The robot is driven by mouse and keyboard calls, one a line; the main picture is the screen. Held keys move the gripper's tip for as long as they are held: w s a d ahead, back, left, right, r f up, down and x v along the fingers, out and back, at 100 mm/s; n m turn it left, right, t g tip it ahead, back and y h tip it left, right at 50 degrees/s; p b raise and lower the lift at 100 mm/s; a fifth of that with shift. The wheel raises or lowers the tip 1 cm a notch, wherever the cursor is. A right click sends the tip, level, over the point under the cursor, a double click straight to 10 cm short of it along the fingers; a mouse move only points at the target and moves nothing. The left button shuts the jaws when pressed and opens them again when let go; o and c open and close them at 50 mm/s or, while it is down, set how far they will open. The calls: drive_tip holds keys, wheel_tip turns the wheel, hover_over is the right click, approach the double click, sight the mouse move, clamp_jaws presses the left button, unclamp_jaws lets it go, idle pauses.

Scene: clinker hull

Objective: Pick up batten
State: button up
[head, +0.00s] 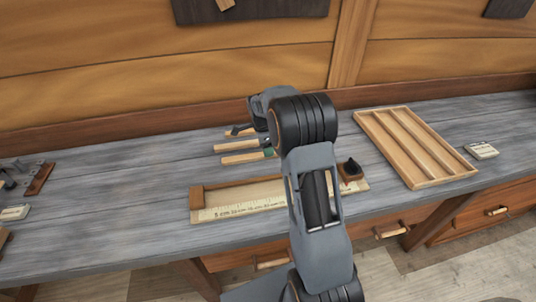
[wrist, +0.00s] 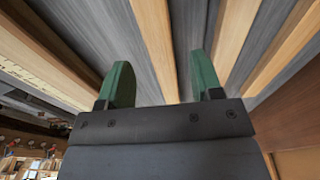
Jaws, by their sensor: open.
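Three light wooden battens lie roughly parallel on the grey bench: a near one (head: 240,159), a middle one (head: 232,147) and a far one (head: 238,133), their right ends partly hidden by my arm. My gripper (wrist: 162,82) is open, with a green finger on each side. In the wrist view the near batten (wrist: 155,42) runs between the fingers, apart from both. The middle batten (wrist: 234,40) passes just right of the right finger, and the far batten (wrist: 284,46) is further right. I cannot tell the fingers' height above the bench.
A wooden measuring jig with a ruler strip (head: 240,208) lies at the bench's front edge, close to the battens. A slatted wooden tray (head: 385,151) is at right, beside a small label block (head: 481,151). The bench (head: 110,190) is clear left of the battens.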

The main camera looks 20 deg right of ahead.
drive_tip(key=shift+d+f, duration=0.15)
drive_tip(key=shift+f, duration=0.7)
drive_tip(key=shift+d+f, duration=0.15)
drive_tip(key=shift+f, duration=0.65)
drive_tip(key=c, duration=1)
drive_tip(key=shift+r, duration=0.1)
drive_tip(key=shift+c, duration=0.2)
